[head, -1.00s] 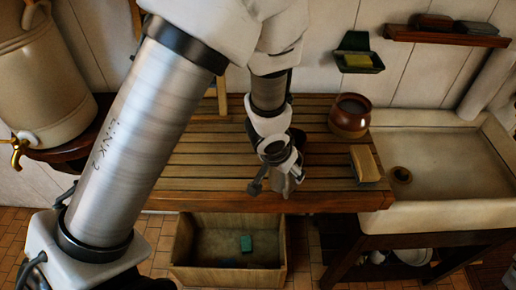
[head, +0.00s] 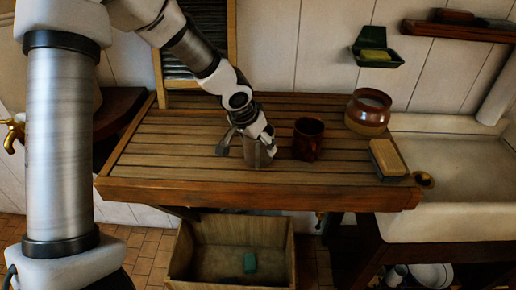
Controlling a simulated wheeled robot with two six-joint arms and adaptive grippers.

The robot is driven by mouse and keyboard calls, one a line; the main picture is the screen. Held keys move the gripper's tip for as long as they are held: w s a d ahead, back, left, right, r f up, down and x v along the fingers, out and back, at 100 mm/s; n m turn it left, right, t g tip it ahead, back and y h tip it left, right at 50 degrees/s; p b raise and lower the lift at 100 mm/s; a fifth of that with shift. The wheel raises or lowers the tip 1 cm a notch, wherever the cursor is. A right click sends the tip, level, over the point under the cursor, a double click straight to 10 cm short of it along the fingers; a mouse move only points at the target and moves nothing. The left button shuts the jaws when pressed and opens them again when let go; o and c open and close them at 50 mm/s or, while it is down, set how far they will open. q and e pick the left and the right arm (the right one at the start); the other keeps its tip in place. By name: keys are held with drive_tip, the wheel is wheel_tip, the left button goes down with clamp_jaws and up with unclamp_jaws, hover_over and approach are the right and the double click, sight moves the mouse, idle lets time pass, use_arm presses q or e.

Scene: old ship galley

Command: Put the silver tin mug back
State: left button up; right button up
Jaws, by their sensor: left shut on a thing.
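The silver tin mug (head: 258,156) shows as a small grey shape at the end of my left gripper (head: 252,142), over the front middle of the slatted wooden board (head: 180,166). My left gripper is shut on it and hides much of it. I cannot tell whether the mug touches the slats. A dark red-brown mug (head: 308,139) stands upright just to the right, apart from the gripper. My right gripper is not in view.
A brown-and-cream pot (head: 368,112) and a brush-like block (head: 387,158) stand at the board's right end, beside the pale sink (head: 460,155). A washboard (head: 190,58) leans at the back left. A wooden crate (head: 230,285) holding a green block (head: 250,262) sits below. The left slats are clear.

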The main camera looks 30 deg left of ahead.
use_arm(q)
drive_tip(key=shift+w, duration=0.25)
drive_tip(key=shift+s+f, duration=0.1)
drive_tip(key=shift+s, duration=0.1)
drive_tip(key=o, duration=0.8)
drive_tip(key=shift+s, duration=0.15)
drive_tip(key=o, duration=0.4)
drive_tip(key=shift+c, duration=0.2)
drive_tip(key=shift+w, duration=0.2)
drive_tip(key=shift+s+r+p, duration=0.1)
drive_tip(key=shift+r+p, duration=0.2)
drive_tip(key=shift+r, duration=0.15)
drive_tip(key=v, duration=1.1)
drive_tip(key=shift+s+r, duration=0.15)
drive_tip(key=shift+r, duration=0.1)
